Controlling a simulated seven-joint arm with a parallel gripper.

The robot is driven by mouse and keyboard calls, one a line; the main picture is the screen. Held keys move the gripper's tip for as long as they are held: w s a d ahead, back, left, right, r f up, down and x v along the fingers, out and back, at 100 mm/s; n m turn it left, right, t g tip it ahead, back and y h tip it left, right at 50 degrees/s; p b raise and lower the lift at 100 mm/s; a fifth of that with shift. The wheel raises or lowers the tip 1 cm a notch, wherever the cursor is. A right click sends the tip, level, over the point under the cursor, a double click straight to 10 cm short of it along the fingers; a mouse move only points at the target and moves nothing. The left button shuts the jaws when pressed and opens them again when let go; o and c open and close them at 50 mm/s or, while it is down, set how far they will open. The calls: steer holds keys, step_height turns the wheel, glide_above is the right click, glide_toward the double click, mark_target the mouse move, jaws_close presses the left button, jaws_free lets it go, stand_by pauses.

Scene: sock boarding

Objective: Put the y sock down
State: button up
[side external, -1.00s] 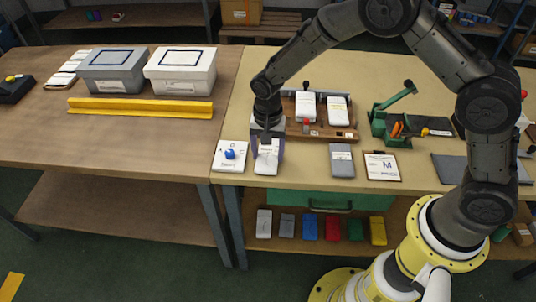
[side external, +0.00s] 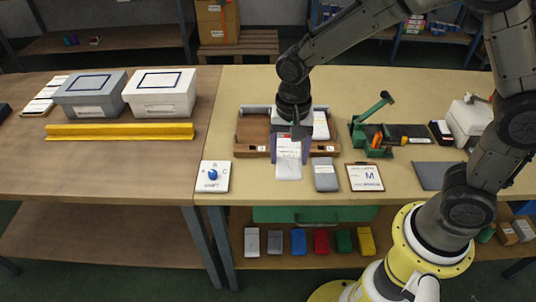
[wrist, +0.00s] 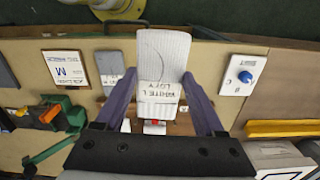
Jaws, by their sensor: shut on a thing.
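My gripper (side external: 289,150) is shut on a white folded sock (side external: 289,170), over the front of the right-hand table. In the wrist view, my purple fingers (wrist: 160,78) flank the white sock (wrist: 162,55), and its label reads "WHITE L LOT Y". A grey sock (side external: 326,177) lies just right of it, partly seen in the wrist view (wrist: 110,68). I cannot tell whether the held sock touches the table. My gripper hides part of the wooden tray (side external: 250,145) behind it.
A white dial plate (side external: 222,184) with a blue knob lies to the left. A clipboard marked M (side external: 365,178) lies right of the grey sock. A green fixture (side external: 360,135) stands behind. Two lidded boxes and a yellow rail (side external: 120,132) are on the left table.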

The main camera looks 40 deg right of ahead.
mark_target(301, 163)
steer(key=s, duration=0.1)
steer(key=s+r, duration=0.1)
steer(key=shift+s+d+r, duration=0.1)
steer(key=shift+s+d, duration=0.25)
steer(key=shift+d, duration=0.05)
steer(key=s+d+r, duration=0.1)
steer(key=d+r, duration=0.1)
steer(key=d, duration=0.7)
steer(key=s+d+r, duration=0.1)
steer(key=d+r, duration=0.1)
steer(key=d, duration=0.7)
steer(key=shift+n, duration=0.3)
steer(key=w+d+f, duration=0.1)
steer(key=w+f, duration=0.1)
steer(key=w, duration=0.2)
steer(key=w+d+f, duration=0.2)
steer(key=w+f, duration=0.1)
steer(key=w, duration=0.1)
steer(key=w+d+f, duration=0.1)
steer(key=w+f, duration=0.2)
steer(key=w, duration=0.1)
steer(key=shift+w+d+f, duration=0.25)
steer(key=shift+d, duration=0.05)
steer(key=shift+w+d+f, duration=0.2)
steer(key=shift+w+f, duration=0.3)
steer(key=shift+f, duration=1.55)
steer(key=shift+f, duration=0.15)
